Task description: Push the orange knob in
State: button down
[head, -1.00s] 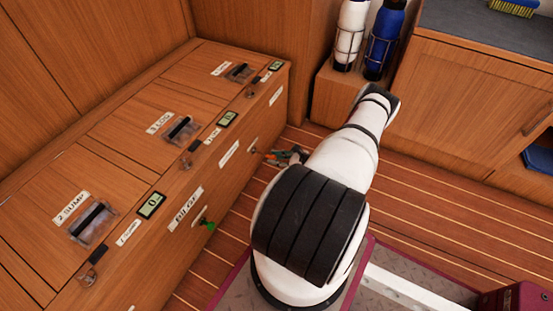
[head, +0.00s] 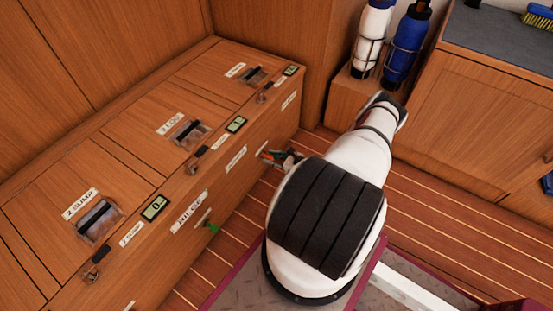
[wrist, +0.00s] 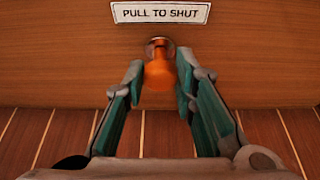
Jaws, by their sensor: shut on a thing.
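The orange knob (wrist: 159,70) stands out from the wooden front panel, just below a white label (wrist: 160,13) reading "PULL TO SHUT" in the wrist view. A round metal collar shows behind it. My gripper (wrist: 159,80) is shut on the knob, one teal-padded finger on each side. In the head view my gripper (head: 276,156) is at the front of the locker bench (head: 240,190), past my white arm. The knob is small and mostly hidden there.
A green handle (head: 211,227) sticks out from the same front, nearer me. Latches and small displays (head: 155,207) line the bench top. A white bottle (head: 372,30) and a blue bottle (head: 404,48) stand in racks beyond. Striped floor (head: 430,205) lies to the right.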

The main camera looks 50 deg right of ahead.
jog(key=shift+w, duration=0.2)
jog(key=c, duration=1.3)
grip_release()
jog(key=v, duration=1.2)
